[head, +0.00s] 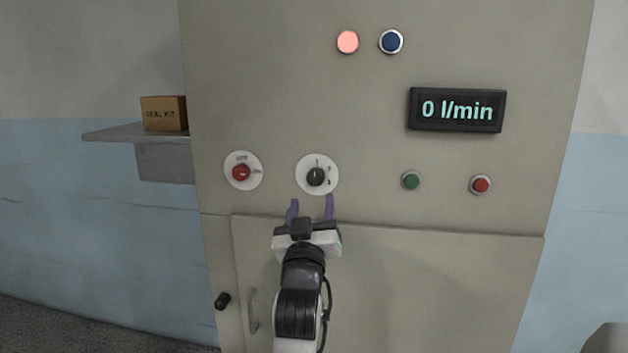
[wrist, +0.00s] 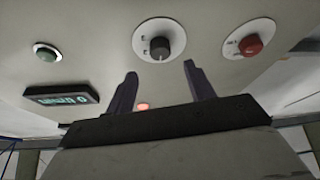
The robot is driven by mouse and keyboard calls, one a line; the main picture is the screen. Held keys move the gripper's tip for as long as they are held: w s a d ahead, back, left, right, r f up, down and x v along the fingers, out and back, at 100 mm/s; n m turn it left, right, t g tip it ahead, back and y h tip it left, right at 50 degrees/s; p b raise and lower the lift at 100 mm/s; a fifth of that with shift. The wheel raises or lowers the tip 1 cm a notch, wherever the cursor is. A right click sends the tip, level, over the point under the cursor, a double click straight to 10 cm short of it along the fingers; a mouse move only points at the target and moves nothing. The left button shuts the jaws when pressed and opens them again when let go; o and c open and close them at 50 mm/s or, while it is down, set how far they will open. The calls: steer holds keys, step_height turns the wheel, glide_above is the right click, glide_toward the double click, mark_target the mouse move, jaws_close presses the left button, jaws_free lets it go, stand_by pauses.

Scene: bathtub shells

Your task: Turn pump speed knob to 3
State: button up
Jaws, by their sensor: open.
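The pump speed knob (head: 316,177) is a black knob on a round white dial on the grey cabinet front. Small marks show around it at the top and right; its exact pointer setting is too small to read. In the wrist view the black knob (wrist: 159,47) shows beyond and between the fingers. My gripper (head: 310,208) is open and empty, just below the dial in the head view, its two purple fingers pointing toward the panel. It also shows in the wrist view (wrist: 160,75). The fingers do not hold the knob. The display (head: 457,110) reads 0 l/min.
A red knob on a white dial (head: 241,172) is left of the black one. Green (head: 411,181) and red (head: 481,185) buttons are to the right. A lit pinkish lamp (head: 347,42) and a blue button (head: 391,41) are above. A shelf (head: 115,132) holds a box (head: 164,114).

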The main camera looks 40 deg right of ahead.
mark_target(315, 180)
steer(key=p+x, duration=0.1)
steer(key=x, duration=0.5)
steer(key=shift+w+d+r, duration=0.15)
steer(key=shift+w+d, duration=0.1)
steer(key=c, duration=1)
